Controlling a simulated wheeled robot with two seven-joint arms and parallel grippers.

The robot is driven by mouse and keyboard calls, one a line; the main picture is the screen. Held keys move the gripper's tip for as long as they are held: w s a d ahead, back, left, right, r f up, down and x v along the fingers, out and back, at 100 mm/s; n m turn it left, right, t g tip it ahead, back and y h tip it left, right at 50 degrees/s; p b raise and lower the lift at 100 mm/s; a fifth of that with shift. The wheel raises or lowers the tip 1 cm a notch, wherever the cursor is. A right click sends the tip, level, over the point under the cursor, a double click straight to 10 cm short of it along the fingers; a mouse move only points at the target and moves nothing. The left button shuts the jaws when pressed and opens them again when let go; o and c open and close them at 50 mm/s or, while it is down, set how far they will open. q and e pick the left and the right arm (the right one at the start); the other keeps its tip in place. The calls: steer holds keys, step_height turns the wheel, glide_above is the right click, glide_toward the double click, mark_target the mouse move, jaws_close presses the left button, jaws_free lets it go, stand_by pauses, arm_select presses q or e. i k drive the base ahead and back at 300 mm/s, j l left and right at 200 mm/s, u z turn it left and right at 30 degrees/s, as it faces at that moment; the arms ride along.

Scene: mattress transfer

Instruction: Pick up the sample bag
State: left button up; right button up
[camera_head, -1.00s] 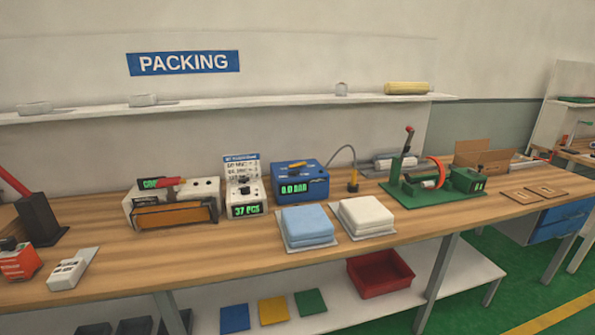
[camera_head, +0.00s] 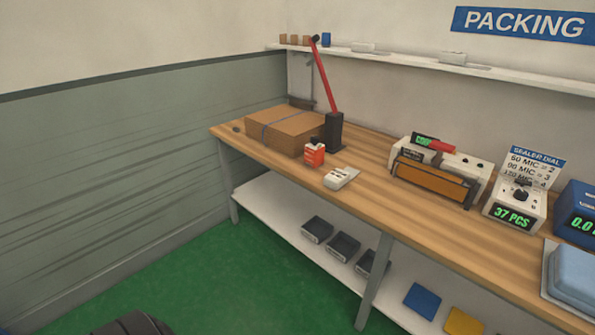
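I cannot make out a sample bag in this view. Neither of my grippers is in view. A light blue stack (camera_head: 575,272) is cut off by the right edge; whether it is bagged, I cannot tell. Next to it stand a blue box with a green display (camera_head: 577,212) and a white sealer dial unit (camera_head: 513,208) reading 37 PCS.
The wooden bench (camera_head: 375,205) also holds a brown cardboard stack (camera_head: 282,131), a black stand with a red lever (camera_head: 333,130), a red-orange box (camera_head: 314,155), a white handheld device (camera_head: 341,178) and an orange-fronted machine (camera_head: 433,185). Dark bins (camera_head: 344,246) sit on the lower shelf. Green floor (camera_head: 230,265) lies open.

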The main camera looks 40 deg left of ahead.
mark_target(336, 178)
steer(key=j+u, duration=0.1)
steer(key=u, duration=0.7)
steer(key=i+j, duration=0.4)
steer(key=j, duration=0.1)
